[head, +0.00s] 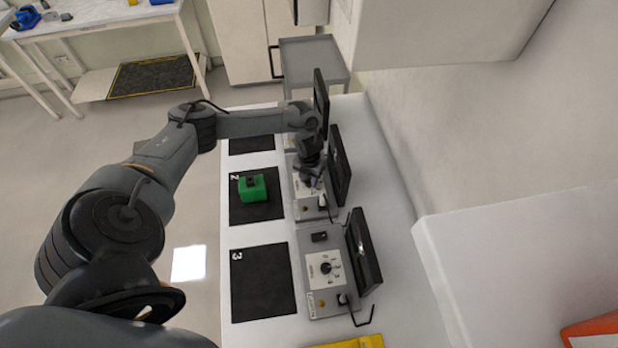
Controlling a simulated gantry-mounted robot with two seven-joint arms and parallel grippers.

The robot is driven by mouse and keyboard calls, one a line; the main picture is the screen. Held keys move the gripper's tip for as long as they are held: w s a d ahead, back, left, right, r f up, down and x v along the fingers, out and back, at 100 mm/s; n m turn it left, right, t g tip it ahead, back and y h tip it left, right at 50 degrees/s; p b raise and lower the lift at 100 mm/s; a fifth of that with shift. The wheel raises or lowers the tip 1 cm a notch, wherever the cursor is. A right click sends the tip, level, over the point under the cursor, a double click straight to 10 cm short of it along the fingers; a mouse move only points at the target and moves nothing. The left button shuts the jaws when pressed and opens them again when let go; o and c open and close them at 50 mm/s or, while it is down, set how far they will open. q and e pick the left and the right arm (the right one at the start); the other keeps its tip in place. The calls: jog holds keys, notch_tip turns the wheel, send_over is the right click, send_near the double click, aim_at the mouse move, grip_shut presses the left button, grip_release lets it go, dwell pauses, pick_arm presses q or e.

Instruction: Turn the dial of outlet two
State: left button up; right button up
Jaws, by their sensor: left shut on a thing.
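Outlet two (308,211) is the middle of three grey control boxes on the white bench, in line with the black mat (270,211) marked 2. My left gripper (312,180) points down onto the face of this box, where its dial sits, and is shut on the dial. The gripper hides the dial, so I cannot read its setting. The nearer box (325,270) beside mat 3 shows its own dial (326,268) uncovered. My right gripper is not in view.
A green block (253,196) with a dark top sits on mat 2. The mat marked 3 (262,285) is empty. Dark upright panels (362,252) stand behind the boxes. A hooked cable (360,318) sticks out at the near box. A grey cart (313,55) stands beyond the bench.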

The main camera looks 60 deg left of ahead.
pick_arm(q)
jog(key=shift+r, duration=0.1)
jog(key=n+p, duration=0.2)
jog(key=n, duration=0.1)
jog(key=shift+r, duration=0.1)
jog(key=n+p, duration=0.3)
jog(key=n, duration=0.2)
jog(key=n+p, duration=0.2)
jog(key=n, duration=0.2)
jog(key=shift+n+p, duration=1.05)
jog(key=shift+n, duration=0.65)
jog(key=o, duration=1)
jog(key=shift+o, duration=0.2)
